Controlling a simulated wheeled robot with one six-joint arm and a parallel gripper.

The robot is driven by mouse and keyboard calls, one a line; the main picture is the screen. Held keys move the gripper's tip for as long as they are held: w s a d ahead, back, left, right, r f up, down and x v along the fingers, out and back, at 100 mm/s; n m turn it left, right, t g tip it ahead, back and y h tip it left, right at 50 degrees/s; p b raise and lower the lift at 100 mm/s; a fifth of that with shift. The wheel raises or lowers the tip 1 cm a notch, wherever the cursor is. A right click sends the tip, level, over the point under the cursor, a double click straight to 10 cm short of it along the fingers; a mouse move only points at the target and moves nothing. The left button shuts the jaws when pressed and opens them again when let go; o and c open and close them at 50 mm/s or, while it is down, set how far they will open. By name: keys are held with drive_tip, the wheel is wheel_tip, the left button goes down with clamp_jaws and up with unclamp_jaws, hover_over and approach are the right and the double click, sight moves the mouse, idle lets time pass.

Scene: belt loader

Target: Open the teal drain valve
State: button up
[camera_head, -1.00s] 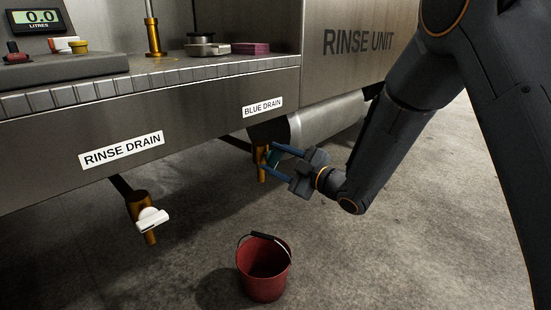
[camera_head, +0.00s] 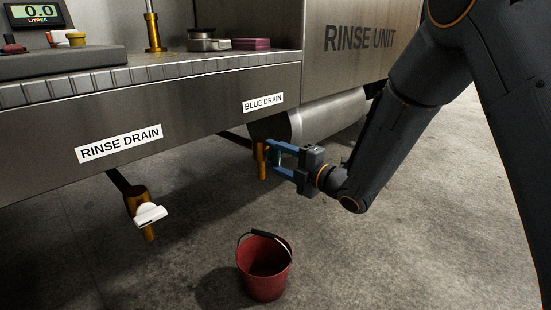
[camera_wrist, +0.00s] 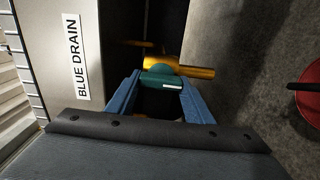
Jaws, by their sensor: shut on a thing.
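The teal drain valve handle (camera_wrist: 155,80) sits on a brass pipe (camera_wrist: 195,71) beside the BLUE DRAIN label (camera_wrist: 76,56). My gripper (camera_wrist: 160,82) has its blue fingers at the two ends of the handle and is shut on it. In the wrist view the handle lies nearly along the brass pipe, with a small white mark on its face. In the head view my gripper (camera_head: 274,157) reaches in from the right to the brass drain (camera_head: 261,160) under the counter; the handle is mostly hidden between the fingers.
A red bucket (camera_head: 264,267) stands on the floor below. A white-handled valve (camera_head: 150,215) hangs under the RINSE DRAIN label (camera_head: 119,144). A counter display (camera_head: 37,12) reads 0.0 litres. The floor right of the bucket is clear.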

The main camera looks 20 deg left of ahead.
idle(0.4)
drive_tip(key=o, duration=1)
drive_tip(key=shift+o, duration=0.2)
drive_tip(key=p+v, duration=0.2)
drive_tip(key=v, duration=0.6)
drive_tip(key=shift+w+a, duration=0.1)
